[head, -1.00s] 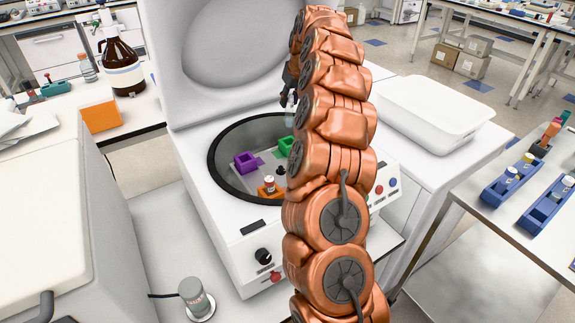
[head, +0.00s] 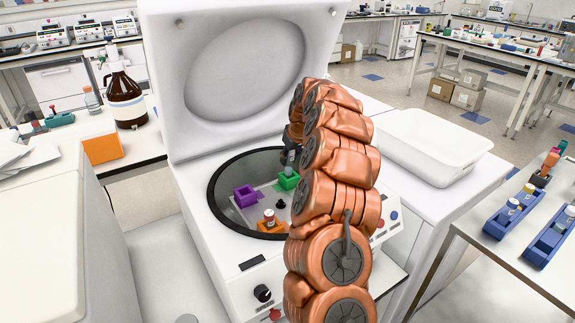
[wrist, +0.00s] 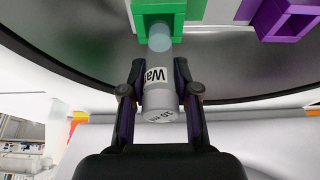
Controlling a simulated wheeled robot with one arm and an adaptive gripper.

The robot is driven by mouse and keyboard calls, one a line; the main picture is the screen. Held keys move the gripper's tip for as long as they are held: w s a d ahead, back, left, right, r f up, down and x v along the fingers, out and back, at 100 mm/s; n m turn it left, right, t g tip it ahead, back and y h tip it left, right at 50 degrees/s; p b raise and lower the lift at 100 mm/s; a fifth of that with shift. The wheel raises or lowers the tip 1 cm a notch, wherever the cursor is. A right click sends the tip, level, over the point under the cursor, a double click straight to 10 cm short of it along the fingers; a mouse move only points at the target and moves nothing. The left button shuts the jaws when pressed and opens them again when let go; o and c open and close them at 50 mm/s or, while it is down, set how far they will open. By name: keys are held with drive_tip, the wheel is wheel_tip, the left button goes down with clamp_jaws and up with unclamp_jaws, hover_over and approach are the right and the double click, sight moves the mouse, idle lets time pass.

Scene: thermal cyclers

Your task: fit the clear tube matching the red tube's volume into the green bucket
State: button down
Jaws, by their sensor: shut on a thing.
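My gripper (wrist: 158,80) is shut on a clear tube (wrist: 159,100) with a white label and a pale cap with print on it. The tube's pale-blue end overlaps the opening of the green bucket (wrist: 143,22) in the wrist view; how deep it sits I cannot tell. In the head view my gripper (head: 290,157) is right above the green bucket (head: 287,182), inside the open centrifuge, and mostly hides the tube.
A purple bucket (head: 245,198) sits at the rotor's left. The centrifuge's bowl rim (head: 213,187) surrounds the buckets, and its raised lid (head: 195,125) stands behind. A white tray (head: 440,147) and blue racks (head: 514,208) holding tubes are at the right.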

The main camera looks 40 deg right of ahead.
sight(289, 176)
wheel_tip(289, 176, down, 4)
drive_tip(key=shift+s+a+r, duration=0.1)
drive_tip(key=shift+r, duration=0.1)
drive_tip(key=c, duration=1.2)
unclamp_jaws()
drive_tip(key=o, duration=0.3)
drive_tip(key=shift+r+p, duration=0.1)
drive_tip(key=shift+p, duration=0.2)
drive_tip(key=shift+r, duration=0.1)
